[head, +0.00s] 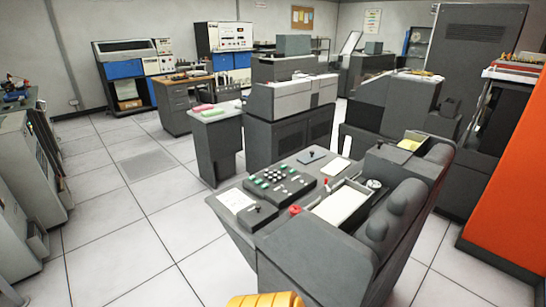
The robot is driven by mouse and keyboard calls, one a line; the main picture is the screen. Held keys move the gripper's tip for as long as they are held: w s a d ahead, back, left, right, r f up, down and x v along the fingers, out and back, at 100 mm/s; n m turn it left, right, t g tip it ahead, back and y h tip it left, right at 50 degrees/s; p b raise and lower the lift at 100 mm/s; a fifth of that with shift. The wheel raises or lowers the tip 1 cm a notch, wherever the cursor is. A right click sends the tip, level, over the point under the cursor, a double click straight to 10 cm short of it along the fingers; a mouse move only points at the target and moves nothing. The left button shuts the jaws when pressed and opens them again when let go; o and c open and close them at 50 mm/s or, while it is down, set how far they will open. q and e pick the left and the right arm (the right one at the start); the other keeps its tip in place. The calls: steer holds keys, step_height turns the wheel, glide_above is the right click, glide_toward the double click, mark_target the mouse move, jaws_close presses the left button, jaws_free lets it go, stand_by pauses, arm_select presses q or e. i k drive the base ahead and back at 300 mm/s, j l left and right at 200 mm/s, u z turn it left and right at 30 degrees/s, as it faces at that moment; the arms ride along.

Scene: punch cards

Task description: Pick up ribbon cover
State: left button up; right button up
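I cannot tell for certain which part is the ribbon cover. The nearest machine is a dark grey keypunch desk (300,238) with a keyboard (281,179). A sheet of paper (236,200) lies left of the keyboard. A pale rectangular piece (341,205) lies in an open recess on the machine's right, with a small round part (374,184) near its far end. A red knob-like part (295,209) sits by the recess's near left end. Neither of my grippers shows in the head view.
A yellow ribbed thing (265,300) is cut off at the bottom edge. An orange panel (506,180) stands at the right. Other grey machines (289,110) stand behind the keypunch, and cabinets (30,165) line the left. The tiled floor (140,220) left of the keypunch is clear.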

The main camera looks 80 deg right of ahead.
mark_target(256, 217)
steer(key=i+l+z, duration=0.2)
steer(key=z, duration=0.2)
steer(key=i+l+z, duration=0.1)
steer(key=i+z, duration=0.65)
steer(key=i+j+z, duration=0.15)
steer(key=i+z, duration=0.4)
steer(key=z, duration=0.3)
steer(key=i+j+z, duration=0.1)
steer(key=z, duration=0.35)
steer(key=i+j+z, duration=0.15)
steer(key=z, duration=0.25)
steer(key=i+j+z, duration=0.15)
steer(key=z, duration=0.3)
steer(key=i+j+z, duration=0.15)
steer(key=z, duration=0.3)
steer(key=i+j+z, duration=0.1)
steer(key=z, duration=0.35)
steer(key=j+z, duration=0.3)
steer(key=z, duration=0.15)
steer(key=i+j+z, duration=0.1)
steer(key=j+z, duration=0.15)
steer(key=z, duration=0.2)
steer(key=j+z, duration=0.25)
steer(key=z, duration=0.2)
